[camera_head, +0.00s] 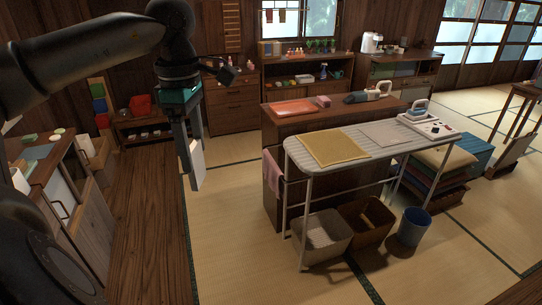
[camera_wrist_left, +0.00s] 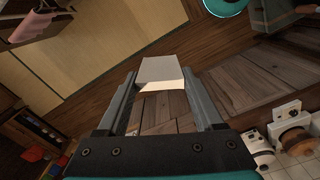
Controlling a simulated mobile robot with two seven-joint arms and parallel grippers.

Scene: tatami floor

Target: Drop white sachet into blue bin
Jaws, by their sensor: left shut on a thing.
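My left gripper (camera_head: 190,165) hangs down at the left of the head view, its fingers shut on the white sachet (camera_head: 197,164). In the left wrist view the sachet (camera_wrist_left: 161,72) sits between the tips of the two fingers of the left gripper (camera_wrist_left: 160,90). It is held in the air, clear of the floor. The blue bin (camera_head: 413,227) stands on the tatami at the right, beside the right end of the ironing board. The gripper is well to the left of the bin, apart from it. My right gripper is not in view.
Open tatami lies in front.

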